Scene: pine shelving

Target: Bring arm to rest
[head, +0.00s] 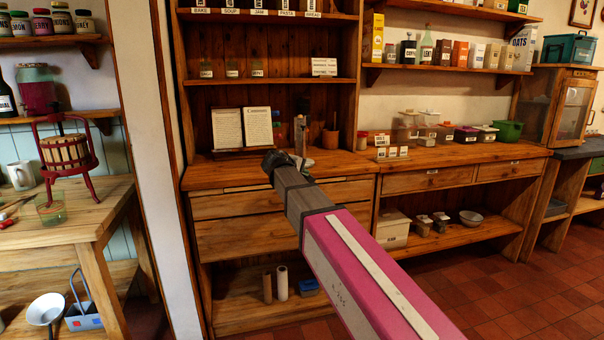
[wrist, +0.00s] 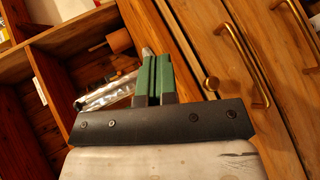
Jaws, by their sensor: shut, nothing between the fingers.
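My arm, with its magenta link (head: 365,275), stretches from the lower right toward the pine cabinet in the head view. Its dark end (head: 278,160) is in front of the cabinet's counter, and the fingers cannot be made out there. In the wrist view my gripper (wrist: 156,62) has its two green fingers together, with nothing between them. A shiny, clear-looking object (wrist: 108,95) shows behind the fingers, apparently not held.
Drawers with brass handles (wrist: 245,60) fill the right of the wrist view. A worktable (head: 85,225) with a red-framed press stands left. Tiled floor (head: 530,300) is clear at right.

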